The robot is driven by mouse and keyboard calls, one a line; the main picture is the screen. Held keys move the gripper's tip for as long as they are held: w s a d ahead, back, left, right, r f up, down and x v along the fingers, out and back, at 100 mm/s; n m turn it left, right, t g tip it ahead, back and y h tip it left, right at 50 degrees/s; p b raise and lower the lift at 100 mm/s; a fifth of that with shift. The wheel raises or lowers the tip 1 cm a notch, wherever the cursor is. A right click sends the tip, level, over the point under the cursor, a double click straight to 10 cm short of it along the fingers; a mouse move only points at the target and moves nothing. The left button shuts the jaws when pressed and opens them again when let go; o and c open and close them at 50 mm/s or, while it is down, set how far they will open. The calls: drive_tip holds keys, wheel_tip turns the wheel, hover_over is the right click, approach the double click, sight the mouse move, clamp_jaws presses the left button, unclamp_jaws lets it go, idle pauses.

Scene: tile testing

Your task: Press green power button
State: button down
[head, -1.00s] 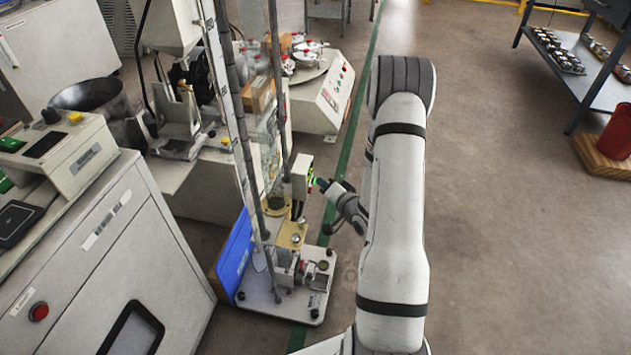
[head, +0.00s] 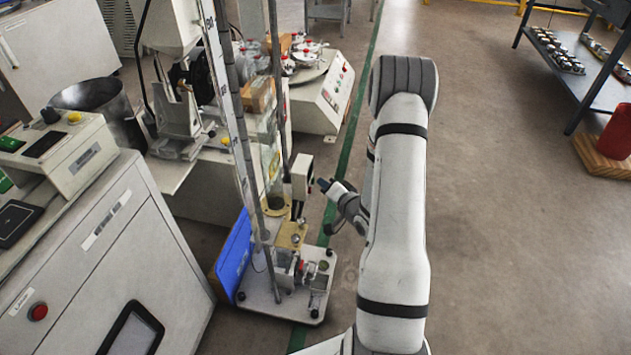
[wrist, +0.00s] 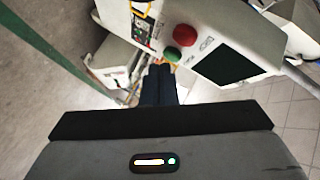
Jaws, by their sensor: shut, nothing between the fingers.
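A small white control box (head: 302,172) stands on the test rig in the head view. The wrist view shows its face with a green button (wrist: 172,54), a larger red button (wrist: 185,35) above it and a dark screen (wrist: 226,65) to the right. My gripper (wrist: 160,70) is shut and empty, with its dark fingertips just below and left of the green button. I cannot tell whether they touch it. In the head view my gripper (head: 322,184) points at the box from the right, with a small gap between them.
The rig's base plate (head: 285,300) sits on the floor below, beside a blue panel (head: 235,255). A white cabinet with a red button (head: 38,311) stands at the left. Another white machine (head: 320,100) is behind. The floor (head: 510,220) at the right is open.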

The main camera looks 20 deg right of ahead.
drive_tip(key=shift+s+d, duration=0.1)
drive_tip(key=shift+d, duration=0.05)
drive_tip(key=s+d, duration=0.1)
drive_tip(key=d, duration=0.1)
drive_tip(key=s+d, duration=0.2)
drive_tip(key=d, duration=0.1)
drive_tip(key=shift+s, duration=0.2)
idle(0.3)
idle(0.3)
drive_tip(key=s+a+r+n+g+h+p, duration=0.1)
drive_tip(key=a+r+n+g+h+p, duration=0.2)
drive_tip(key=r+p, duration=0.95)
drive_tip(key=s+a+r+n+g+h+p, duration=0.15)
drive_tip(key=r+g+p, duration=0.3)
drive_tip(key=r, duration=1.45)
drive_tip(key=s+a+r+n+g+p, duration=0.2)
drive_tip(key=s+a+r+p, duration=0.4)
drive_tip(key=s+r, duration=0.4)
drive_tip(key=s+a+r+n+g+y+p, duration=0.1)
drive_tip(key=s+a+r+n+g+p, duration=0.1)
drive_tip(key=s+a+r+p, duration=0.4)
drive_tip(key=s+a+r+g, duration=0.1)
drive_tip(key=s+r, duration=0.4)
drive_tip(key=shift+a+r+n+p, duration=0.2)
drive_tip(key=shift+a+n+p, duration=0.1)
drive_tip(key=shift+n+p, duration=0.05)
